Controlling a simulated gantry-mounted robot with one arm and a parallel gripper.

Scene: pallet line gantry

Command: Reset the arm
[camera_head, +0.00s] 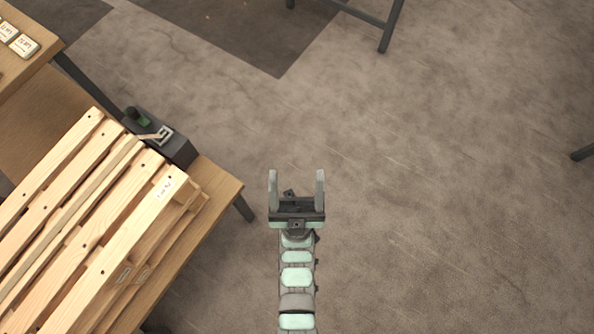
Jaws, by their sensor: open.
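My gripper (297,188) is in the lower middle of the head view. Its two grey fingers are spread apart and point toward the top of the picture. Nothing is between them. My arm, with pale green and grey segments, runs from the bottom edge straight up to it. The gripper is over bare floor, to the right of the pallet table and apart from it.
A wooden pallet (118,250) lies on a wooden table (228,186) at lower left. A dark box (180,152) with a green part stands at its far corner. Small labelled blocks (24,46) sit upper left. Dark table legs (386,38) show at the top.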

